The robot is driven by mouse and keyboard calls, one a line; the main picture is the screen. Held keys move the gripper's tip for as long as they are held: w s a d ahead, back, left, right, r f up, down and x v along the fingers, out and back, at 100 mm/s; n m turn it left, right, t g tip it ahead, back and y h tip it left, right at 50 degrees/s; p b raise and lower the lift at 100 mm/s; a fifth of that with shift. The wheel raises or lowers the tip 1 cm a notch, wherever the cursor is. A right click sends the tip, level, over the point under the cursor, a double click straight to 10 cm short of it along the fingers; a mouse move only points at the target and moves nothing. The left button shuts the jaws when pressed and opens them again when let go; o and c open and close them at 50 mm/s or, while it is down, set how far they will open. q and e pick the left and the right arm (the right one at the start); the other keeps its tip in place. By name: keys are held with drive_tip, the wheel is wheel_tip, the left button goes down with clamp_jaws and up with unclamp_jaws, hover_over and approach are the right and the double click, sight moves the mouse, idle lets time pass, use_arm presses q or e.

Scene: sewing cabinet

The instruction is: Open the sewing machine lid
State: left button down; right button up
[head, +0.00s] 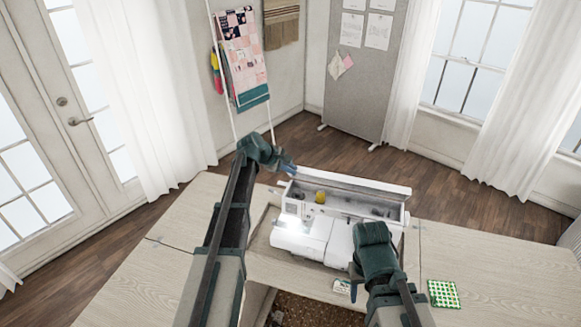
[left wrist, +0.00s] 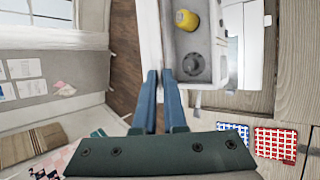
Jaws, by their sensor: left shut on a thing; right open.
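The white sewing machine (head: 325,238) sits in the cabinet opening, its small light glowing. Its lid (head: 355,185) stands raised along the back edge, exposing the top compartment with a yellow thread spool (head: 320,197). The spool and a dark round dial also show in the left wrist view (left wrist: 187,20). My left gripper (head: 290,168) is at the lid's left end; its blue fingers (left wrist: 161,75) are shut on the lid's white edge (left wrist: 150,40). My right gripper (head: 354,286) is open and low at the machine's front right; its fingertips are largely hidden by its own wrist.
The pale wooden cabinet top (head: 480,260) is mostly clear on both sides. A green checked cloth (head: 443,294) lies at right. Blue (left wrist: 233,131) and red checked cloths (left wrist: 275,143) show in the left wrist view. A grey board (head: 365,90) and quilt rack stand behind.

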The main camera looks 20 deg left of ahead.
use_arm(q)
drive_tip(key=w+p, duration=0.1)
drive_tip(key=w+r+g+p, duration=0.2)
drive_tip(key=w+p, duration=0.1)
drive_tip(key=shift+r+n, duration=0.25)
drive_tip(key=shift+n, duration=0.05)
drive_tip(key=w, duration=0.1)
drive_tip(key=w+g+p, duration=0.1)
drive_tip(key=shift+w+d+r, duration=0.1)
drive_tip(key=shift+w+r, duration=0.05)
drive_tip(key=shift+w, duration=0.15)
drive_tip(key=shift+w+d+r, duration=0.1)
drive_tip(key=shift+w, duration=1.7)
drive_tip(key=c, duration=1)
unclamp_jaws()
drive_tip(key=shift+r, duration=0.1)
